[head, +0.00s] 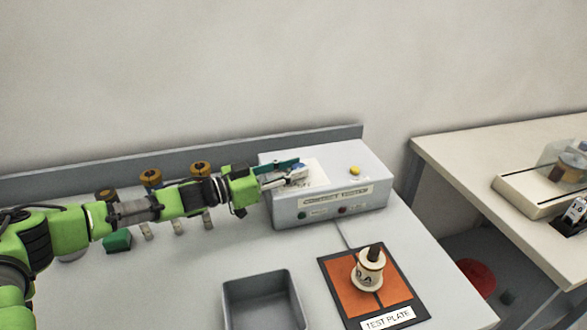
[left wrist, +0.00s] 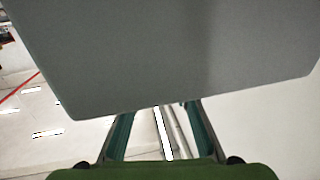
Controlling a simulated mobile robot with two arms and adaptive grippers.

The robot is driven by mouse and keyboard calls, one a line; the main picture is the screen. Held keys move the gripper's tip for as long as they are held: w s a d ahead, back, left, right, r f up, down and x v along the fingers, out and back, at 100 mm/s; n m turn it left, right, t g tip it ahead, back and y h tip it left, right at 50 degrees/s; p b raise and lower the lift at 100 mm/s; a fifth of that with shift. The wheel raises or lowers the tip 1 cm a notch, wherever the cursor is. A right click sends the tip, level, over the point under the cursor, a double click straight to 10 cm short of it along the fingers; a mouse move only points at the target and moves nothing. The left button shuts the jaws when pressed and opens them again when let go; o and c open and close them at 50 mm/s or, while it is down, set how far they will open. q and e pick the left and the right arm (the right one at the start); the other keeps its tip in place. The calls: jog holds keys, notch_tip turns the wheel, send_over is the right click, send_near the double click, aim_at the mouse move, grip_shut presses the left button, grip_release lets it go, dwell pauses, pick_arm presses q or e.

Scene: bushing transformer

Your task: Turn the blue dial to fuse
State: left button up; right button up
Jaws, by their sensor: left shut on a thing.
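The grey box (head: 330,211) with a labelled front stands at the back of the bench. The blue dial (head: 298,167) shows only as a small blue patch on its top, mostly covered by my gripper. My left gripper (head: 290,174) reaches in from the left, low over the box top, and is shut on the blue dial. The dial's pointer and setting are hidden. In the left wrist view, the two fingers (left wrist: 160,128) show below a large grey surface, and the dial cannot be made out there. My right gripper is not in view.
A yellow button (head: 355,170) is on the box top at right. An orange test plate (head: 394,290) bears a cream bushing (head: 369,272). An empty grey tray (head: 262,302) sits in front. Bushings stand behind my left arm. A second table (head: 470,165) is at right.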

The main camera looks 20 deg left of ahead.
aim_at(293, 168)
pick_arm(q)
jog(key=shift+w+r+m+g+h+p, duration=0.1)
jog(key=shift+r+m+g+h+p, duration=0.05)
jog(key=shift+m+g+h+p, duration=0.5)
jog(key=shift+a, duration=0.1)
jog(key=o, duration=1.1)
notch_tip(293, 168, up, 10)
jog(key=shift+f, duration=0.1)
jog(key=shift+f, duration=0.1)
